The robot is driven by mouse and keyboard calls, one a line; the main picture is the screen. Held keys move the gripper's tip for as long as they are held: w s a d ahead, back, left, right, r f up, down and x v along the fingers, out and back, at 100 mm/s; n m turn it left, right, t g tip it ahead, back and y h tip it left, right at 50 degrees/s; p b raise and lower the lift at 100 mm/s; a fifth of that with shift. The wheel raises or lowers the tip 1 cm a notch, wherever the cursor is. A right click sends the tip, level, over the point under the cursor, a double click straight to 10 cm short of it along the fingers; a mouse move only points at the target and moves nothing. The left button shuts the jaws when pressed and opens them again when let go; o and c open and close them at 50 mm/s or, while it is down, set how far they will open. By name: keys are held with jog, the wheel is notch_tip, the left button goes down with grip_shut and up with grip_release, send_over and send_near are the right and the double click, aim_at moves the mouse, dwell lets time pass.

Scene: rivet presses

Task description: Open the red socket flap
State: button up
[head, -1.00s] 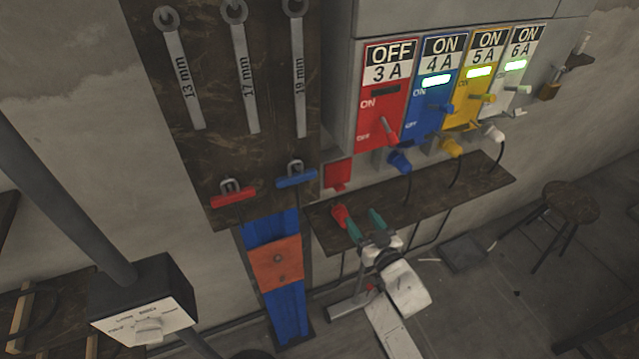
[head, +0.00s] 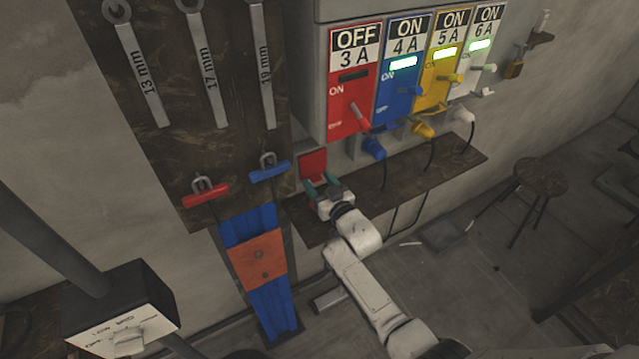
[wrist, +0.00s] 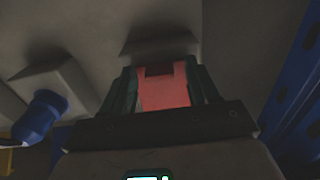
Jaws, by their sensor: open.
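The red socket flap (head: 313,163) is on a small grey housing on the wall, left of and below the red 3 A switch panel (head: 352,95). My gripper (head: 321,185) is open, with its green fingers just in front of the flap's lower part. In the wrist view the red flap (wrist: 165,92) shows between the two dark fingers, one on each side. Whether a finger touches it I cannot tell. The flap's lower end is hidden behind the gripper. The 3 A panel reads OFF.
The brown shelf (head: 430,168) runs under the switches. A blue plug (head: 374,149) sits to the right of the flap, with yellow and white plugs further on. A tool board (head: 200,120) with wrenches and clamps is to the left. A stool (head: 540,177) stands at right.

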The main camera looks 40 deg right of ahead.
grip_shut()
dwell(0.6)
